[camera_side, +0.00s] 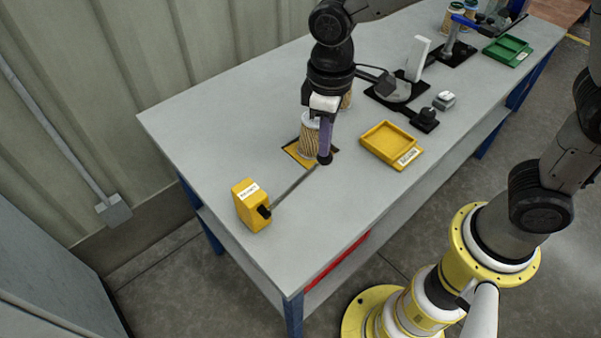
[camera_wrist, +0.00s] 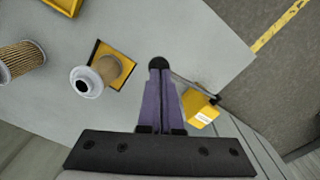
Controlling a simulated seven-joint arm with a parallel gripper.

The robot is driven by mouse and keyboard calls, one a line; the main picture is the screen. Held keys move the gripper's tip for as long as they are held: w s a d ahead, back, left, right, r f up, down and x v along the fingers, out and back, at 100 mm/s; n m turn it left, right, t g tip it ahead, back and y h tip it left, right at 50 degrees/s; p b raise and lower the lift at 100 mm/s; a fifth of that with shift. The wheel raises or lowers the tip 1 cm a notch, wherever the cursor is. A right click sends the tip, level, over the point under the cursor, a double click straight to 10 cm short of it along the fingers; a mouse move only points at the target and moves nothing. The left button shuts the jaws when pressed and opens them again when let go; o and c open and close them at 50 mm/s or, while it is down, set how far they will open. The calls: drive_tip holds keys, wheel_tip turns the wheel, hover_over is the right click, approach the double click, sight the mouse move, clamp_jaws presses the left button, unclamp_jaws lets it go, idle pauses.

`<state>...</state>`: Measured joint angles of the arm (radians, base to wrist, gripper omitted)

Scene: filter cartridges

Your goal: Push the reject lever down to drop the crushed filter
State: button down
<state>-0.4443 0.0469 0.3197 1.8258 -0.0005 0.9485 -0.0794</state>
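The yellow reject box (camera_side: 251,205) stands at the table's near left corner, with its lever (camera_side: 293,188) reaching out towards my gripper (camera_side: 324,155). In the wrist view, the lever's black ball knob (camera_wrist: 158,63) shows right at my fingertips, with the box (camera_wrist: 202,108) to the right. My purple fingers lie together with nothing between them. They point down at the knob; whether they touch it is unclear. The filter also shows in the wrist view (camera_wrist: 112,69).
Another pleated filter (camera_wrist: 20,60) stands farther along, partly behind my gripper in the side view. A yellow labelled tray (camera_side: 378,151), a black knob unit (camera_side: 426,119) and a green tray (camera_side: 506,51) lie to the right.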

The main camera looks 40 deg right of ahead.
sight(326, 163)
drive_tip(key=shift+f, duration=2)
drive_tip(key=shift+d+f, duration=0.2)
drive_tip(key=shift+f, duration=0.45)
drive_tip(key=shift+d+f, duration=0.15)
drive_tip(key=shift+f, duration=0.45)
drive_tip(key=shift+r, duration=0.1)
drive_tip(key=shift+r, duration=5.35)
